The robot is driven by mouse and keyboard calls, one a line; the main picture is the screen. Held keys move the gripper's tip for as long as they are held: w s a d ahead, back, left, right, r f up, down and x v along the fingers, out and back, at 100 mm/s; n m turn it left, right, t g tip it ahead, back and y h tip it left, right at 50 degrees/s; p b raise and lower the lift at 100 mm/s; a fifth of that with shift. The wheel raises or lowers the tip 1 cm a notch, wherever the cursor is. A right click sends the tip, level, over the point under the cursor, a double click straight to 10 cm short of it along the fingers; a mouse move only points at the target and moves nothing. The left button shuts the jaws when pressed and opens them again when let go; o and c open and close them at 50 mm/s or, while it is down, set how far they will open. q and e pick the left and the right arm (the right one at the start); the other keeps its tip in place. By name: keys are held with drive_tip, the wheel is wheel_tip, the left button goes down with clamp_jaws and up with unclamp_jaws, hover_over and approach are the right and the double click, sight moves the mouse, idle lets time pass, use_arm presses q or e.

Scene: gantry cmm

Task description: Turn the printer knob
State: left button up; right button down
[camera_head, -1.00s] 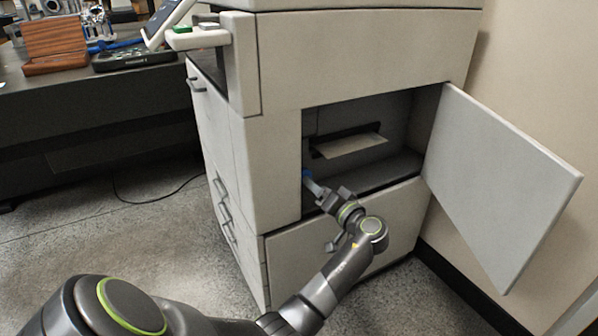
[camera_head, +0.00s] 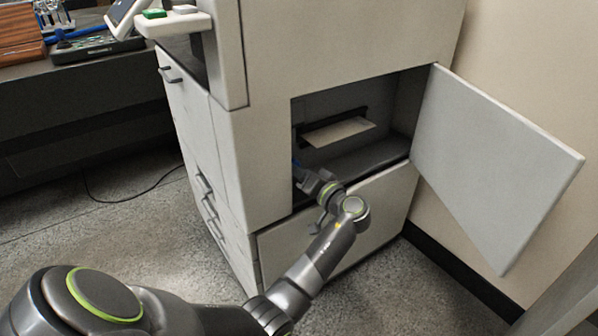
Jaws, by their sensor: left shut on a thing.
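The printer (camera_head: 345,40) is a large light-grey cabinet. Its door (camera_head: 490,165) stands open to the right and shows a dark compartment. A sheet of paper (camera_head: 338,131) sticks out of a slot inside. The blue knob (camera_head: 296,165) is at the left inner side of the compartment, mostly hidden. My left gripper (camera_head: 300,174) reaches into the opening from the front and is shut on the knob; its fingertips are partly hidden by the compartment's left edge. My right gripper is not in view.
A dark bench (camera_head: 80,95) at the left holds a wooden box (camera_head: 20,35) and a black case (camera_head: 97,47). A cable (camera_head: 130,197) lies on the floor. A wall is close behind the open door. The floor in front is clear.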

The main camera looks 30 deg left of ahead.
use_arm(q)
drive_tip(key=c, duration=0.3)
